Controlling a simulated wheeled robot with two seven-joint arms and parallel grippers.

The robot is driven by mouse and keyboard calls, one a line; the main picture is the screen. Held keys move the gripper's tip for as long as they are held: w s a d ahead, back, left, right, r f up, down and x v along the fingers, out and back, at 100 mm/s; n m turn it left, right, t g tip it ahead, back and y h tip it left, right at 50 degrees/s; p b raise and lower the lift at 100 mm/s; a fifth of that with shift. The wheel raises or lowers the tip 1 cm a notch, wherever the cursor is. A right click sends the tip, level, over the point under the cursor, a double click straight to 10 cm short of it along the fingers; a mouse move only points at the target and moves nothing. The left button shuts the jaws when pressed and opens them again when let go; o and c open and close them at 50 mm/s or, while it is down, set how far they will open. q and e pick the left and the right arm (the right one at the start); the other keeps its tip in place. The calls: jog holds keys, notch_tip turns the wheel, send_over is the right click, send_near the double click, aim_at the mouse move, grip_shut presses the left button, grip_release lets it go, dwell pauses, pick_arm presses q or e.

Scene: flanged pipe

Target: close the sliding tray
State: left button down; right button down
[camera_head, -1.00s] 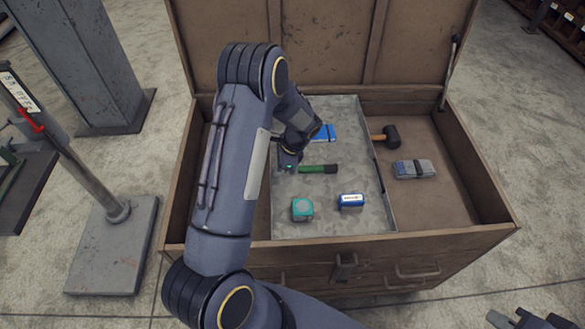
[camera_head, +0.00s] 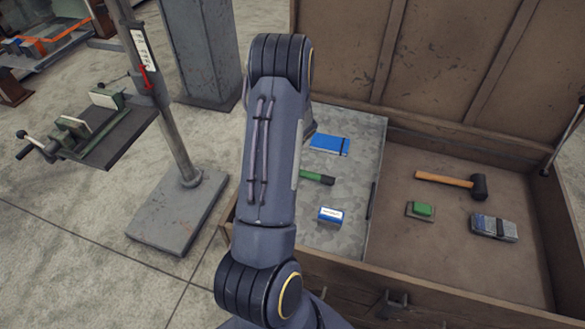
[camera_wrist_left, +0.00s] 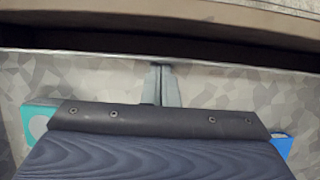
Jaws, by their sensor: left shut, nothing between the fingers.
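The sliding tray (camera_head: 357,180) is a grey mottled metal tray in the left part of an open wooden chest. In the head view my left arm hides its left side. It holds a blue notebook (camera_head: 330,144), a green-handled tool (camera_head: 316,177) and a blue-and-white box (camera_head: 331,215). In the left wrist view my left gripper (camera_wrist_left: 162,85) is shut and empty, over the tray floor with its fingertips at the tray's side wall (camera_wrist_left: 230,70). I cannot tell if they touch it. A teal item (camera_wrist_left: 38,118) and a blue item (camera_wrist_left: 283,145) show beside my wrist. My right gripper is not in view.
On the chest floor right of the tray lie a hammer (camera_head: 450,180), a green block (camera_head: 421,209) and a grey bundle (camera_head: 493,227). The raised lid (camera_head: 440,60) stands behind. A metal stand (camera_head: 180,205) is on the floor at left.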

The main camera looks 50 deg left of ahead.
pick_arm(q)
jog(key=shift+s+a, duration=0.5)
jog(key=shift+a, duration=0.25)
jog(key=shift+a, duration=0.1)
jog(key=shift+w+d, duration=0.15)
jog(key=shift+d, duration=0.05)
jog(key=d, duration=0.1)
jog(key=w+d, duration=0.1)
jog(key=w+d+r, duration=0.1)
jog(key=shift+w+d, duration=0.25)
jog(key=shift+d, duration=0.1)
jog(key=v, duration=0.9)
jog(key=shift+d, duration=0.15)
